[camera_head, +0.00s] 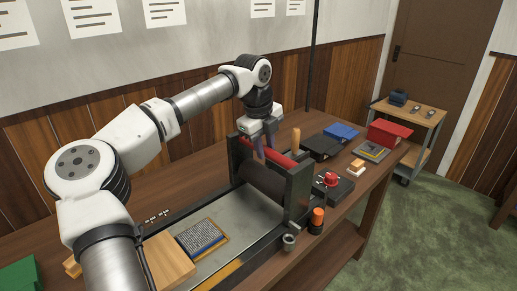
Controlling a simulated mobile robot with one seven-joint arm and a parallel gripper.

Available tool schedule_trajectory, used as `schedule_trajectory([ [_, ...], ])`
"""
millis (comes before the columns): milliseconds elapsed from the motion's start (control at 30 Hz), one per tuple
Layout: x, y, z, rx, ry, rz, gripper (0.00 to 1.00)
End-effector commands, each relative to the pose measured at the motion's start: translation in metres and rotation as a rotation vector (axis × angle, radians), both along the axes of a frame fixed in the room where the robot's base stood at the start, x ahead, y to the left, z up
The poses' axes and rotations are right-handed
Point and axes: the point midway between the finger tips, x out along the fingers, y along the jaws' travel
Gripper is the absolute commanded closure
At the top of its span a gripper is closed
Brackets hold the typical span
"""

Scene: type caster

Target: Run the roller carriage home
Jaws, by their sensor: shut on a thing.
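The roller carriage (298,194) stands across the far end of the grey press bed (255,210). It has dark side plates, a dark roller (268,188) and a red bar (285,161) along its top. My gripper (264,150) reaches down from above at the carriage's top and is shut on it, by the red bar. The exact grasp is partly hidden by the fingers. An upright wooden handle (296,139) shows just behind the carriage. A block of set type (201,238) lies on the near part of the bed.
A wooden block (168,259) is at the near left. Dark and blue trays (341,131) lie beyond. A cart (410,115) stands behind.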

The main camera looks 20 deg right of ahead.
Motion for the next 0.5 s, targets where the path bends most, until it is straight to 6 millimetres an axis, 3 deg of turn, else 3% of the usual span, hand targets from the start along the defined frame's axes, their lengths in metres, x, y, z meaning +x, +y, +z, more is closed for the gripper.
schedule_trajectory([
  [500, 0.0032, -0.0067, 0.0024, -0.006, -0.006, 0.001, 1.0],
])
